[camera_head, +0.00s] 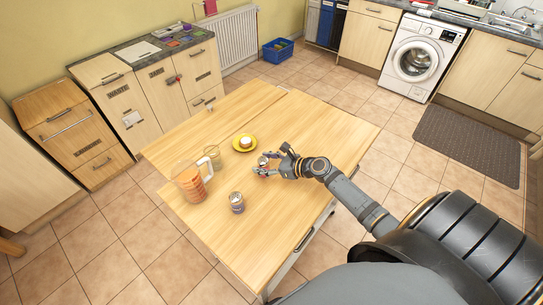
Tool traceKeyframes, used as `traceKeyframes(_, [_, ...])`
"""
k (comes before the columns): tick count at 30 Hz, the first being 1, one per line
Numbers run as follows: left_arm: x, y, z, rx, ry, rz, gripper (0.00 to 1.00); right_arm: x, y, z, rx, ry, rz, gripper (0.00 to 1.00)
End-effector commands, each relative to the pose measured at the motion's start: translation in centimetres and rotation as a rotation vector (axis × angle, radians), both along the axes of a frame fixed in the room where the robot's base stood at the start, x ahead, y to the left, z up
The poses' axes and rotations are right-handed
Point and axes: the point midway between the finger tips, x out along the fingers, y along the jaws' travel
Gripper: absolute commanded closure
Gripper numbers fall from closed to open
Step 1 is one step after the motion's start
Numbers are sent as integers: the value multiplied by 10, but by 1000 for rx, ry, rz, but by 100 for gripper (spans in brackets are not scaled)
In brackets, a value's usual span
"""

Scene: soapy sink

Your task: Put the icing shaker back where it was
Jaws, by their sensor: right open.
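My right gripper (267,167) is low over the middle of the wooden table (285,115), with its fingers open. A small pale, metallic-looking item (263,161) shows at its fingertips, partly hidden by them. It may be the icing shaker, but it is too small to be sure, and I cannot tell whether the fingers touch it. A grey, can-like container (237,203) stands upright on the table, nearer to me and left of the gripper. A yellow plate (245,149) holding a small white-topped cake (246,142) lies beyond the gripper. My left gripper is out of view.
A clear pitcher with orange drink (191,185) stands at the table's left side, with an empty-looking glass (212,156) close behind it. The table's far part and its near right part are clear. Cabinets, a radiator and a washing machine stand well away from the table.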

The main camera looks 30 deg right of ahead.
Motion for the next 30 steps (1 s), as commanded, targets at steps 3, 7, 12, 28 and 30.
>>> traceKeyframes(3, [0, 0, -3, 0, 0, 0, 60, -17, -10, 4, -8, 4, 4, 38])
traceKeyframes(7, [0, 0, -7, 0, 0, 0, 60, -40, -24, 15, -10, 7, 7, 38])
traceKeyframes(12, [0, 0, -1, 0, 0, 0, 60, -63, -38, 31, -4, 6, 5, 38])
traceKeyframes(28, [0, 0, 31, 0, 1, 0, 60, -93, -58, 45, -2, 2, 1, 38])
traceKeyframes(30, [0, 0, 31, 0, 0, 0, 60, -93, -58, 45, -2, 1, 1, 38])
